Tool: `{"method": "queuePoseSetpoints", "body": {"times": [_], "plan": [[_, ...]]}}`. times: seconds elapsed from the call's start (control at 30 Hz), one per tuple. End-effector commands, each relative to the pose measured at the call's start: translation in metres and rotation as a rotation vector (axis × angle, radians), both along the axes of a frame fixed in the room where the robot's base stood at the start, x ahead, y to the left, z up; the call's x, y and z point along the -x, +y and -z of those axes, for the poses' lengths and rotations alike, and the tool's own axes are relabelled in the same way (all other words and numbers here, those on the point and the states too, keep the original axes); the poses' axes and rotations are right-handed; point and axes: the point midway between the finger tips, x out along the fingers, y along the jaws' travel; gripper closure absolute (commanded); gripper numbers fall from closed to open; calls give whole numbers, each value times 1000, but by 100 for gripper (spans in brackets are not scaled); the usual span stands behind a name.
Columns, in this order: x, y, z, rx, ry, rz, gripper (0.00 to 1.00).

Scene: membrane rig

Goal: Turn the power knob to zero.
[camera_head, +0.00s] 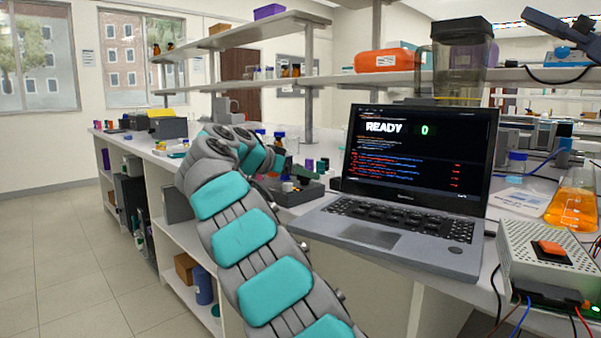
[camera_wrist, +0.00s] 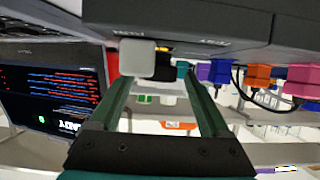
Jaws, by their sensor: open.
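A dark control box (camera_head: 303,194) sits on the bench left of the laptop. In the wrist view, which is upside down, the box (camera_wrist: 215,28) fills the top. A pale, rounded-square knob (camera_wrist: 138,58) stands out from its face, with a small yellow light beside it. The knob also shows small in the head view (camera_head: 287,187). My gripper (camera_wrist: 157,82) is open, its two dark green fingers pointing toward the box. The knob appears just beyond the fingertips, closer to the left finger; I cannot tell whether they touch. The knob's pointer and scale are not readable.
The open laptop (camera_head: 417,140) shows "READY" and a green "0". A grey power unit (camera_head: 545,255) with an orange switch and wires stands at front right, near an orange flask (camera_head: 573,197). Purple, orange and pink connectors (camera_wrist: 258,75) lie beside the box. The floor at left is clear.

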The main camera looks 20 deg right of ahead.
Motion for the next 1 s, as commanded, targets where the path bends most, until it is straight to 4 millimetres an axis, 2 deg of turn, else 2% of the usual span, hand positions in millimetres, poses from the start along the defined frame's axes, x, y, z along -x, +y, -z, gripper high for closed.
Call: {"method": "queuePoseSetpoints", "body": {"times": [0.2, 0.9, 1.0], "plan": [[0, 0, 0, 0, 0, 0, 21], [0, 0, 0, 1, -1, -1, 100], [0, 0, 0, 1, -1, -1, 100]]}}
